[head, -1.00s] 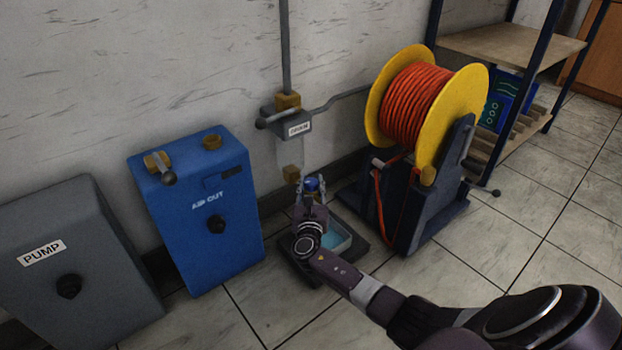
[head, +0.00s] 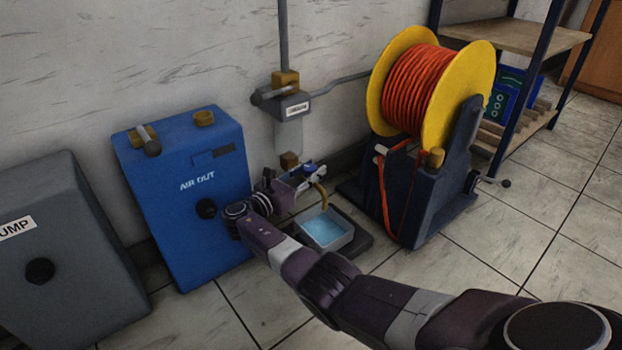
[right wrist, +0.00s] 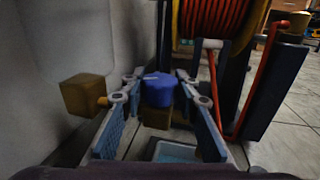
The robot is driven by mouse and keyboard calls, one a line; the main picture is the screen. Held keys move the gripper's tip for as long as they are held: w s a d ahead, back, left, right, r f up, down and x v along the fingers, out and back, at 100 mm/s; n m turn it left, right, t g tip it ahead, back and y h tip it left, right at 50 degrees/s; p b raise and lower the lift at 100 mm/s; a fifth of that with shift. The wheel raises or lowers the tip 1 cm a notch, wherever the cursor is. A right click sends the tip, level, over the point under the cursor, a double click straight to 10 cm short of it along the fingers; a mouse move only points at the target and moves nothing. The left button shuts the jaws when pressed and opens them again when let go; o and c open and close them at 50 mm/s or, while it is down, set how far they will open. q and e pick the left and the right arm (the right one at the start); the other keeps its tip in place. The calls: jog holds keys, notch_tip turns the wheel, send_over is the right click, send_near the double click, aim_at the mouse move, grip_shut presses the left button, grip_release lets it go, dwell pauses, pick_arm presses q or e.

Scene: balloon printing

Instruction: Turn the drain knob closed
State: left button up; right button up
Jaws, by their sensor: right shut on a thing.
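The blue drain knob (head: 310,168) sits under the drain unit (head: 292,105) on the wall, above a brass spout (head: 321,194). In the right wrist view the knob (right wrist: 159,90) lies between the two finger pads. My right gripper (head: 304,176) reaches it from the left and is shut on it; in the wrist view its fingers (right wrist: 159,82) flank the knob. The fingers partly hide the knob in the head view. My left gripper is in neither current view.
A tray of blue liquid (head: 346,239) sits on the floor below the spout. The blue air-out box (head: 185,235) stands close on the left, behind my right wrist. A hose reel (head: 478,55) stands to the right. A grey pump box (head: 85,270) is far left.

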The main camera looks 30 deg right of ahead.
aim_at(312, 166)
jog(key=shift+g, duration=0.3)
jog(key=o, duration=1.2)
jog(key=shift+r, duration=0.1)
notch_tip(312, 166, up, 10)
jog(key=shift+d+f, duration=0.1)
